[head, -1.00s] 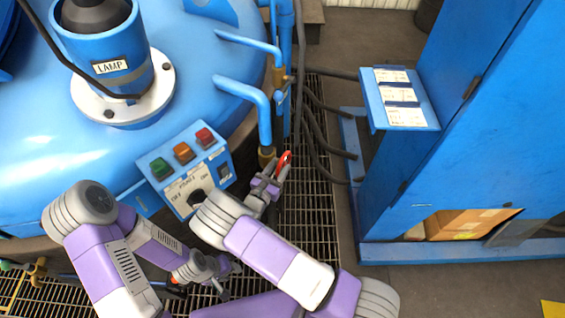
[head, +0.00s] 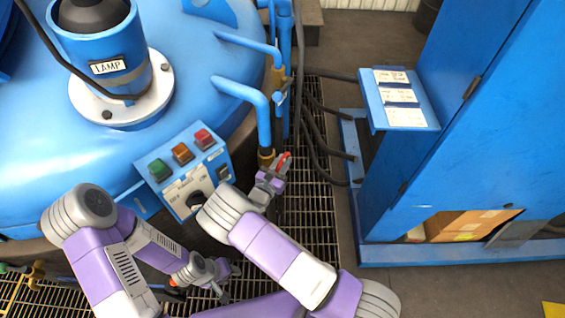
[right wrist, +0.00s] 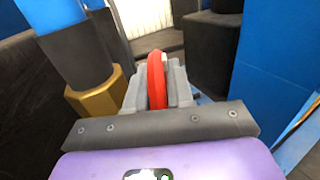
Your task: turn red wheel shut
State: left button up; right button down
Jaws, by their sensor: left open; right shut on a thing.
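The red wheel (head: 284,161) is beside the lower end of a blue pipe with a brass nut, right of the control box. In the right wrist view the red wheel (right wrist: 157,80) is seen edge-on between the grey fingers. My right gripper (head: 277,172) is shut on its rim; in the right wrist view the gripper (right wrist: 158,88) has a finger on each side of it. Most of the wheel and its stem are hidden by the fingers. My left gripper (head: 228,282) is open and empty, low over the floor grating, away from the wheel.
The control box (head: 184,172) with green, orange and red buttons stands left of my right gripper. Blue pipes (head: 262,112) rise behind the wheel. Dark hoses (head: 318,140) run over the grating (head: 312,215). A blue cabinet (head: 440,150) stands at right.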

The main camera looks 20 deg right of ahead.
aim_at(277, 170)
jog(key=shift+r+p, duration=0.2)
jog(key=shift+p, duration=0.35)
jog(key=shift+w+d+g+y+p, duration=0.1)
jog(key=shift+g+y+p, duration=0.3)
jog(key=shift+g+p, duration=0.15)
jog(key=shift+f, duration=0.2)
jog(key=c, duration=1.1)
grip_release()
jog(key=shift+p+v, duration=0.6)
jog(key=shift+v, duration=3.2)
